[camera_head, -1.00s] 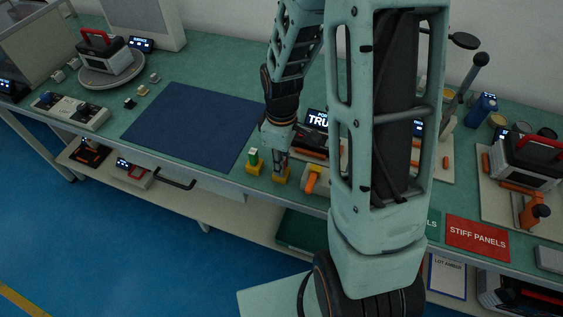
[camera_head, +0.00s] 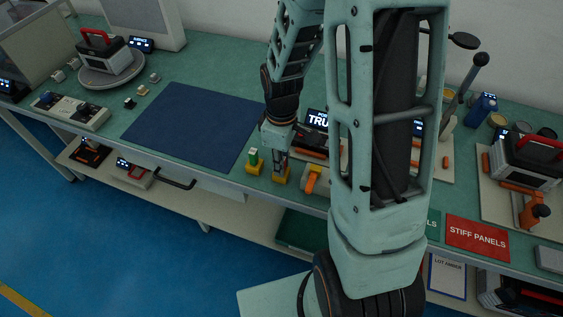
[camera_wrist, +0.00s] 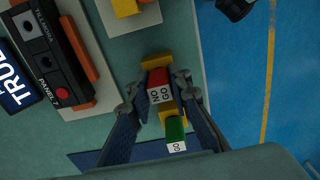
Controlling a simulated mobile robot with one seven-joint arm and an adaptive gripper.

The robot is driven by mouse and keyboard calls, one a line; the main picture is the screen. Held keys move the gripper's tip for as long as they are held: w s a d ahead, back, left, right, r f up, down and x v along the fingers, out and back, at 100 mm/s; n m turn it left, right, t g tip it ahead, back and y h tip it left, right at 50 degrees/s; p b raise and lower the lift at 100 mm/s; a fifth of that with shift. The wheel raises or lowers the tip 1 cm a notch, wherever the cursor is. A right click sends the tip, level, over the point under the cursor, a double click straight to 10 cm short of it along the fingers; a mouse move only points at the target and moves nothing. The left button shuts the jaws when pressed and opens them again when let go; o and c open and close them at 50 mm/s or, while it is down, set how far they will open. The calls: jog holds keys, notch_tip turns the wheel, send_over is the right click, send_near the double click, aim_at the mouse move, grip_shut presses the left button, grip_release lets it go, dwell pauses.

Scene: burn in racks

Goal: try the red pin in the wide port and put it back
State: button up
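The red pin (camera_wrist: 159,86), a block marked NO GO, stands over a yellow holder (camera_wrist: 156,61) in the wrist view. My gripper (camera_wrist: 161,77) points down with a finger on each side of the red block, and the pads appear to touch it. In the head view my gripper (camera_head: 281,155) is low over the yellow holder (camera_head: 281,174) at the bench's front edge. The green pin (camera_wrist: 175,130), marked GO, stands beside the red one; it also shows in the head view (camera_head: 253,156). I cannot make out which opening is the wide port.
A black unit (camera_wrist: 47,50) with a red button and orange edge lies beside the pins, near a lit display (camera_wrist: 15,85). A clear blue mat (camera_head: 190,125) lies to the left.

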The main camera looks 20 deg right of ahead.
jog(key=o, duration=0.5)
jog(key=shift+r, duration=0.1)
